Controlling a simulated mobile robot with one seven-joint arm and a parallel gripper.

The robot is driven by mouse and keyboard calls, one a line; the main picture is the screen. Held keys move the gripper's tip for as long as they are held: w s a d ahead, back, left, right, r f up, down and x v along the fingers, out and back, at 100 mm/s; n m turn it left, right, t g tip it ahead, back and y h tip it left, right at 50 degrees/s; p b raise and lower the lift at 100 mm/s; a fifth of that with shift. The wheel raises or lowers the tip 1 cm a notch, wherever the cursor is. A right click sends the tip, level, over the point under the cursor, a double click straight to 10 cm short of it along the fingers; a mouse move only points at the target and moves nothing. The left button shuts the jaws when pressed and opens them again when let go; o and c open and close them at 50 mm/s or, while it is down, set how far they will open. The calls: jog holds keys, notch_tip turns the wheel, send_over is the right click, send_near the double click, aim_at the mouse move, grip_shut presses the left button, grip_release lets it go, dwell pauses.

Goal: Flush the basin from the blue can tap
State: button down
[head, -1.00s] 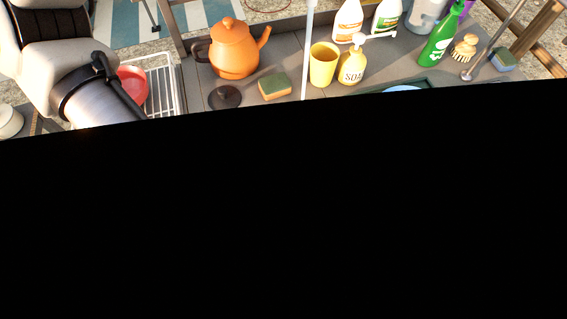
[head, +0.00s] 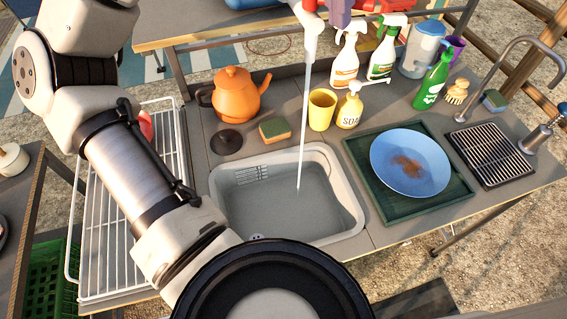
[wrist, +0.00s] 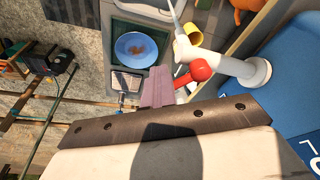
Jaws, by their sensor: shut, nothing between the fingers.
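The blue can (wrist: 290,42) stands at the right of the wrist view; only a sliver shows at the head view's top edge (head: 238,4). Its white tap (wrist: 240,68) has a red knob (wrist: 201,70). A thin pale stream (head: 301,130) runs from the tap's spout (head: 311,40) down into the basin. The grey basin (head: 350,213) is set in the counter; my arm hides its near left corner. My gripper (wrist: 157,84) is shut and empty, its mauve fingers beside the red knob. It shows at the head view's top (head: 340,12); I cannot tell if it touches the knob.
An orange kettle (head: 236,98), sponge (head: 275,130), yellow cup (head: 321,108) and soap bottle (head: 349,112) stand behind the basin. A stained blue plate (head: 385,165) lies right of it, a white wire rack (head: 100,235) left. Spray bottles (head: 346,62) stand near the tap.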

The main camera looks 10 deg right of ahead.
jog(key=shift+w+d+r+p, duration=0.1)
jog(key=shift+w+d+p, duration=0.15)
jog(key=shift+w, duration=0.35)
jog(key=shift+w+d+p, duration=0.15)
jog(key=shift+w+p, duration=0.05)
jog(key=shift+w, duration=0.35)
jog(key=shift+d+v, duration=0.2)
jog(key=shift+v, duration=0.8)
jog(key=shift+d+v, duration=0.15)
jog(key=shift+v, duration=0.8)
jog(key=shift+d+v, duration=0.2)
jog(key=shift+v, duration=0.8)
